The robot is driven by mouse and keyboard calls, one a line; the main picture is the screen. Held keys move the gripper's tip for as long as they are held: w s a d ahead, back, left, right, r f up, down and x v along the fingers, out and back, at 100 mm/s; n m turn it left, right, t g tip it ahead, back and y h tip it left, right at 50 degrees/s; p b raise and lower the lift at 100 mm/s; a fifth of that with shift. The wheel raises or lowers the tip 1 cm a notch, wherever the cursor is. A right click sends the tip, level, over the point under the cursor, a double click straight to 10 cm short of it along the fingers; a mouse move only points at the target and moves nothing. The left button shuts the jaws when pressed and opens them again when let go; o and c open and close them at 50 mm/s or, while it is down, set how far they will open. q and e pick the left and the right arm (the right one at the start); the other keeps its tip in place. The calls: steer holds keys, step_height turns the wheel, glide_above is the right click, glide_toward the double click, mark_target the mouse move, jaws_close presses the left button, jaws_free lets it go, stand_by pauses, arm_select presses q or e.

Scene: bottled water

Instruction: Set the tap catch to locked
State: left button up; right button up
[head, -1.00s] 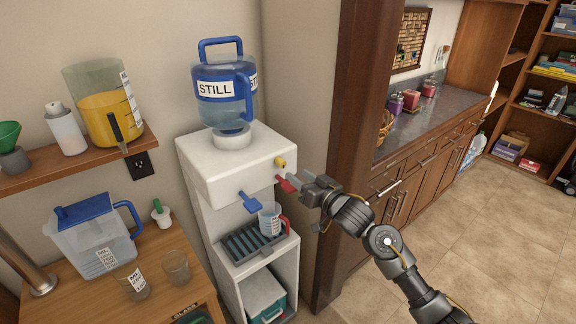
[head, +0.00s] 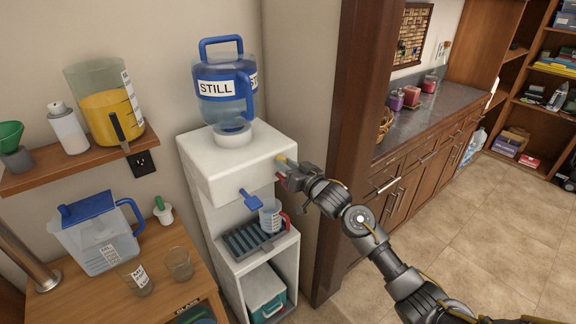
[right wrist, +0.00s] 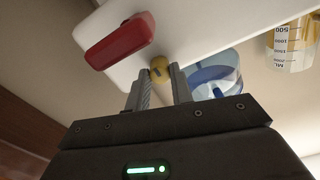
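The white water dispenser (head: 220,170) stands against the wall, with a blue jug labelled STILL (head: 226,95) on top. Its front has a blue tap lever (head: 250,199) and, on the right, a small yellow catch (head: 281,159). A red lever (right wrist: 119,42) shows large in the right wrist view; in the head view my gripper mostly hides it. My right gripper (head: 287,168) is at the yellow catch. In the right wrist view the yellow catch (right wrist: 160,68) fills the narrow gap between the fingertips, which look closed on it. My left gripper is out of view.
A measuring cup with a red handle (head: 270,216) stands on the drip tray (head: 245,240) below the taps. A wooden door post (head: 350,150) rises close to the right of my gripper. A pitcher (head: 95,240) and glasses stand on the table at left.

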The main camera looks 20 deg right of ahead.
mark_target(287, 154)
jaws_close()
steer(key=d, duration=0.1)
steer(key=w+d, duration=0.1)
steer(key=d, duration=0.1)
steer(key=shift+w+d, duration=0.1)
steer(key=shift+w, duration=0.05)
steer(key=shift+o, duration=1.4)
jaws_free()
steer(key=shift+r, duration=0.1)
steer(key=o, duration=0.4)
steer(key=shift+d, duration=0.1)
steer(key=shift+s, duration=0.25)
steer(key=b+v, duration=0.2)
steer(key=v, duration=0.8)
